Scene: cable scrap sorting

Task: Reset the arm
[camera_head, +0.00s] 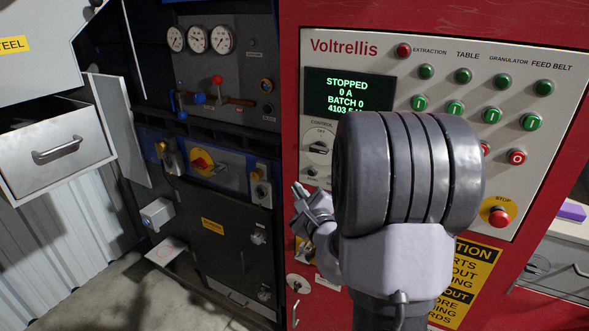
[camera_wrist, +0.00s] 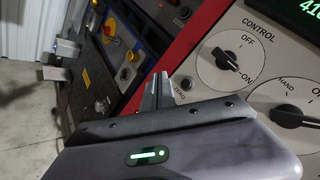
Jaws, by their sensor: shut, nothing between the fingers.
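My gripper (camera_head: 308,212) is in front of the lower left part of the Voltrellis control panel (camera_head: 560,90) in the head view. Its fingers point up and left, and my grey wrist hides part of the panel. In the wrist view, my gripper (camera_wrist: 158,92) is shut and empty, with its fingertips together. The control knob (camera_wrist: 225,60) is to the right of the fingers and apart from them, its pointer toward ON. The HAND knob (camera_wrist: 295,117) is at the right edge. Whether the fingertips touch the panel cannot be told.
The red machine's display (camera_head: 348,92) reads STOPPED. A red stop button (camera_head: 499,216) is right of my wrist. A dark cabinet with gauges (camera_head: 198,39) and a red-yellow switch (camera_head: 202,163) stands left. A grey drawer (camera_head: 55,155) juts out at far left. Floor shows below.

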